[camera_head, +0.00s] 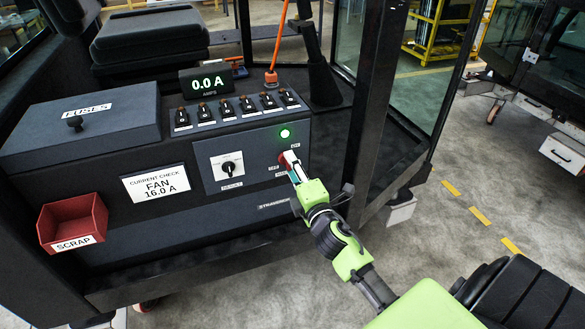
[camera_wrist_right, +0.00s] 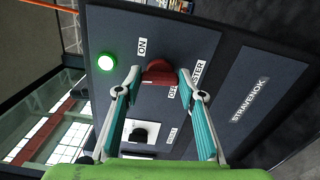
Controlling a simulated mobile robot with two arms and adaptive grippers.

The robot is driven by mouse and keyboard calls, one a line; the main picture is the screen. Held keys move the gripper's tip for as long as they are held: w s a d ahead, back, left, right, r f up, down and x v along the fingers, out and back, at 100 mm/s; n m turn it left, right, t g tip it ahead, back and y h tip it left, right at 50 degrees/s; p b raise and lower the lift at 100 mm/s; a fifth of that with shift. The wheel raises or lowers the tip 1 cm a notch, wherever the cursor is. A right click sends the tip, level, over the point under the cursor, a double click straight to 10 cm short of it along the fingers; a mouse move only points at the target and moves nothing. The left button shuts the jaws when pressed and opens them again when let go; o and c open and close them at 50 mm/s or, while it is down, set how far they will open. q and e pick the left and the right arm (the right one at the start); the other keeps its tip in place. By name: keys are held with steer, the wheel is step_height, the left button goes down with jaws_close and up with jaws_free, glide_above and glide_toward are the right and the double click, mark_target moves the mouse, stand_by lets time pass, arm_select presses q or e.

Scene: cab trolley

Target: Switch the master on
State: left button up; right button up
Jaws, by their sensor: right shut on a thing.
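The master switch is a red knob (camera_head: 284,158) at the right end of the dark console front. In the right wrist view the red knob (camera_wrist_right: 160,71) sits between the ON label (camera_wrist_right: 143,46) and the OFF label (camera_wrist_right: 172,91), with a partly covered MASTER label beside it. My right gripper (camera_head: 290,163) reaches it from the lower right. In the wrist view the right gripper (camera_wrist_right: 160,75) has its fingertips on either side of the knob, shut on it. The green lamp (camera_head: 285,133) near the knob is lit; the lamp (camera_wrist_right: 106,62) also glows in the wrist view.
A black selector knob (camera_head: 230,168) on a grey plate is left of the master switch. Above are several toggle switches (camera_head: 225,110) and a display (camera_head: 207,80) reading 0.0 A. A red SCRAP bin (camera_head: 72,222) hangs at left. A dark cab post (camera_head: 375,100) stands at right.

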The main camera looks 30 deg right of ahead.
steer(key=shift+m, duration=0.6)
steer(key=o, duration=1.1)
steer(key=v, duration=1.2)
steer(key=shift+f, duration=0.1)
